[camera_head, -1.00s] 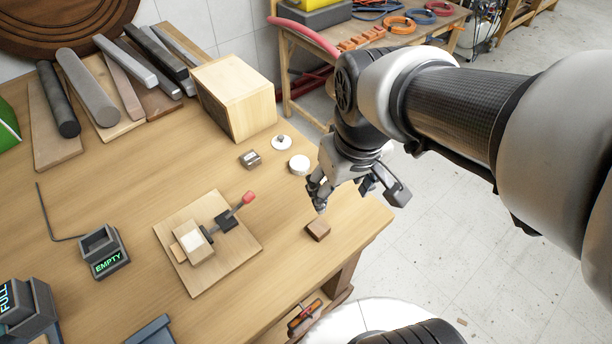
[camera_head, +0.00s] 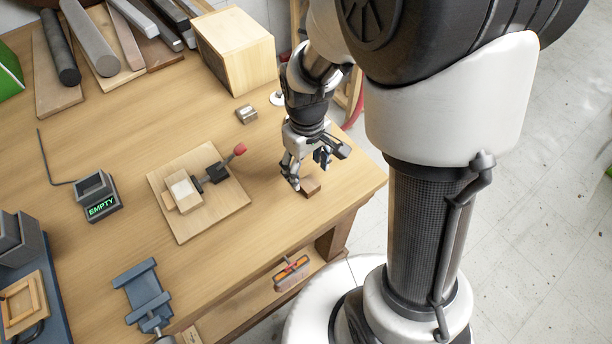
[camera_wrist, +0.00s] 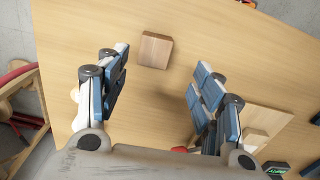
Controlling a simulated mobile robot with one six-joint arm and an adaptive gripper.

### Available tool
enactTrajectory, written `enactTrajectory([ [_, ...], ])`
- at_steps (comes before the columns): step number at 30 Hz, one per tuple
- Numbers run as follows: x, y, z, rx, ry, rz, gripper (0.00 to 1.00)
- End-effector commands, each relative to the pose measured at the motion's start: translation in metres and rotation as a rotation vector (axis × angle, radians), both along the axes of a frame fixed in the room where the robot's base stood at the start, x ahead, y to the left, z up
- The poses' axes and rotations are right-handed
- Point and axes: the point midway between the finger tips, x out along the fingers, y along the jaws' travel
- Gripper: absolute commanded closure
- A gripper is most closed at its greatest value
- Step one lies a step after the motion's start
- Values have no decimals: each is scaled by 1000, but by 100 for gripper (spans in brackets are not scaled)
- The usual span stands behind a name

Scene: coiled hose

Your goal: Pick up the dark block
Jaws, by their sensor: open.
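A small brown wooden block (camera_head: 311,187) lies on the workbench near its right front edge. It is darker than the pale block (camera_head: 183,192) on the clamp fixture. My gripper (camera_head: 309,170) is open and empty, pointing down just behind the brown block in the head view. One finger hides part of the block's left side there. In the wrist view, the brown block (camera_wrist: 155,50) shows whole, just beyond the fingertips and nearer the left finger. My open gripper (camera_wrist: 160,78) has bare bench between its fingers. No finger visibly touches the block.
The clamp fixture (camera_head: 225,212) with a red-tipped handle stands left of my gripper. A small grey block (camera_head: 246,114) and a large wooden box (camera_head: 237,60) are behind. A bin marked EMPTY (camera_head: 97,196) stands farther left. Bench around the brown block is clear.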

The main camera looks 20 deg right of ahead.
Motion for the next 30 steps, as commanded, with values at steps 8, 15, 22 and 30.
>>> enactTrajectory([
  [8,0,0,-25,0,-1,0,39],
  [15,2,-6,-52,0,2,-1,39],
  [22,3,-7,-77,0,0,0,39],
  [30,3,-7,-76,0,-1,0,44],
])
